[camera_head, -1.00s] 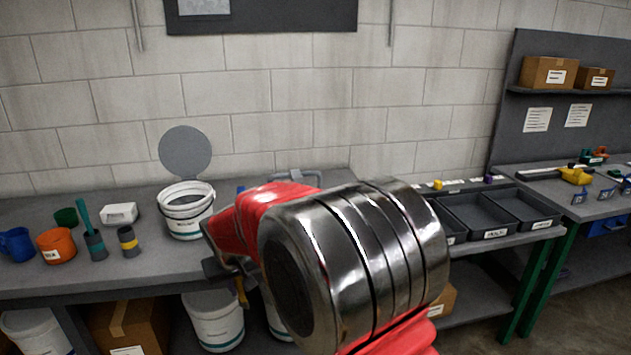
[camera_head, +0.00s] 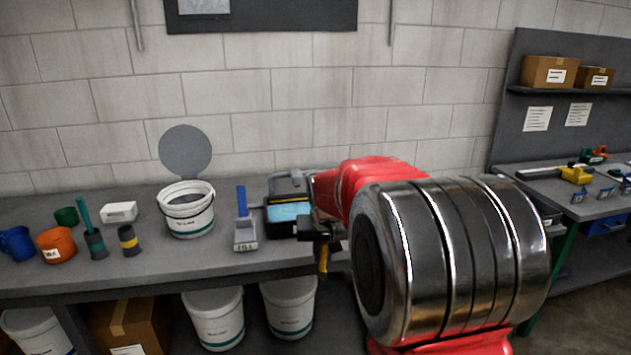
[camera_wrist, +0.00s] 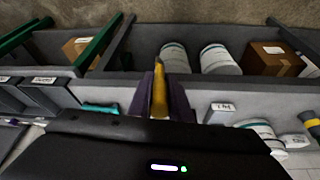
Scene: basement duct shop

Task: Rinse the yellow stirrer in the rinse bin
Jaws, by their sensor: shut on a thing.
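My gripper (camera_head: 321,241) is shut on the yellow stirrer (camera_head: 322,262), which hangs down at the bench's front edge. In the wrist view the stirrer (camera_wrist: 160,92) sits between the two purple fingers of my gripper (camera_wrist: 160,106). A dark bin (camera_head: 283,230) with light-blue contents, apparently the rinse bin, stands on the bench just behind and left of the gripper. My arm hides its right part. The stirrer is outside the bin.
A blue-handled fixture (camera_head: 243,222) marked FILL stands left of the bin. Further left are an open white bucket (camera_head: 186,212), a white box (camera_head: 120,212), a striped cup (camera_head: 128,241) and an orange mug (camera_head: 56,245). White buckets (camera_head: 288,305) stand below the bench.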

